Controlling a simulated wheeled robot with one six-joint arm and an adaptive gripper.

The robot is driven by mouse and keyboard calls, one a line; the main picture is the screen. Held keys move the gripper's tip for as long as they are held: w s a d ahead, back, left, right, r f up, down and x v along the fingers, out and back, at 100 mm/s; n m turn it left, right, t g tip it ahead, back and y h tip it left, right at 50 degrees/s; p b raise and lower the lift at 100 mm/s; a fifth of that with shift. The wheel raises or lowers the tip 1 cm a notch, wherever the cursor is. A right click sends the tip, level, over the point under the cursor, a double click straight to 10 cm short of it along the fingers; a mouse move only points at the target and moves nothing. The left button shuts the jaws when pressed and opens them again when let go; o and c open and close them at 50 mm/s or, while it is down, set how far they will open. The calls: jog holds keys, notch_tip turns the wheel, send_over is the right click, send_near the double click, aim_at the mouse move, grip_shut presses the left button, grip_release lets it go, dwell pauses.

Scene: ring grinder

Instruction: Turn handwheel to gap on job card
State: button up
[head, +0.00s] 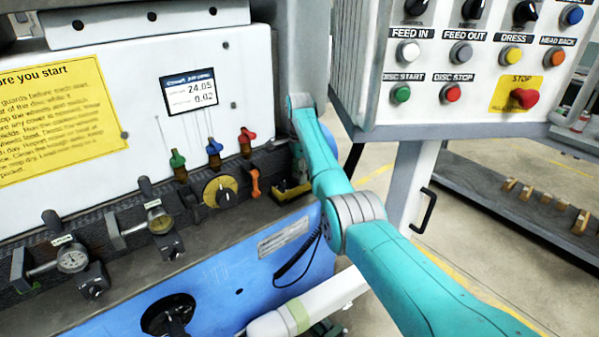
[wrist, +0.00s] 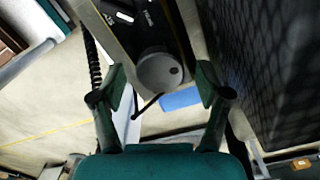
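In the wrist view my gripper (wrist: 160,82) is open, its two dark green fingers apart. A round grey knob-like wheel (wrist: 160,71) shows between the fingertips, with a gap on either side. I cannot tell how far beyond the fingers it is. It sits on a dark box (wrist: 125,30) with small white markings. In the head view a black handwheel (head: 168,315) is on the blue front panel at the bottom, partly cut off.
Dial gauges (head: 72,259), a yellow-faced selector (head: 220,190) and coloured levers (head: 214,148) line the machine. A button panel (head: 460,65) hangs at the upper right. A coiled cable (head: 300,262) hangs by the blue panel and a coiled cable (wrist: 93,62) shows in the wrist view.

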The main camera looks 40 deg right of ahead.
jog(key=c, duration=1.1)
jog(key=shift+n, duration=0.4)
